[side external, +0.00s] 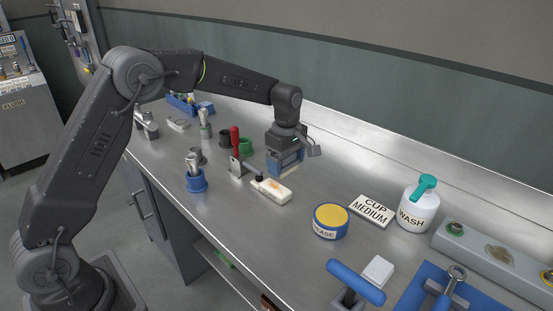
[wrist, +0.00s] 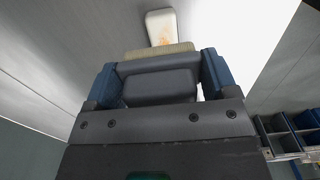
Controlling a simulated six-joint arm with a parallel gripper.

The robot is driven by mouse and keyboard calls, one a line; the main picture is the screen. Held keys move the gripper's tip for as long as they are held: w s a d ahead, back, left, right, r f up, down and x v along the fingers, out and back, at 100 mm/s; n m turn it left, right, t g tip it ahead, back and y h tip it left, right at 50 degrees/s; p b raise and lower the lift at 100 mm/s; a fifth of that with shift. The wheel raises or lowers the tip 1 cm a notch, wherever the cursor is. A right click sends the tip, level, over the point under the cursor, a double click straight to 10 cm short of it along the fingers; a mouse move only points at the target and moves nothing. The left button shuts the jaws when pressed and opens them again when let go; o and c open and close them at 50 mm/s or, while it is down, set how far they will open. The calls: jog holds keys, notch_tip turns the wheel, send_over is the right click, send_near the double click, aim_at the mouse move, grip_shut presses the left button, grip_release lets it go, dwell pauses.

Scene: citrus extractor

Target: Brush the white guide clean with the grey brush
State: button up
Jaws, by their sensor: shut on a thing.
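My gripper (side external: 286,161) has blue fingers and is shut on the grey brush. In the wrist view the brush (wrist: 160,88) sits between the two fingers, with its tan bristles (wrist: 160,51) pointing away from my gripper. The white guide (side external: 272,192) lies on the steel bench, in front of and slightly left of my gripper in the side view. It carries an orange-brown smear. The guide (wrist: 161,22) and part of its smear also show in the wrist view, just beyond the bristles. The bristles appear apart from the guide, though the exact gap is hard to judge.
A red-handled tool (side external: 235,142) and a blue cup (side external: 196,181) stand left of the guide. A green cup (side external: 245,147) is behind. Bench between guide and tin is clear.

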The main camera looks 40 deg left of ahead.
aim_at(285, 193)
jog(key=shift+f, duration=3.05)
jog(key=shift+a+f, duration=0.45)
jog(key=shift+f, duration=0.35)
jog(key=shift+c, duration=0.2)
jog(key=shift+a, duration=3.45)
jog(key=shift+d, duration=3.9)
jog(key=shift+r, duration=4.2)
jog(key=shift+a, duration=0.1)
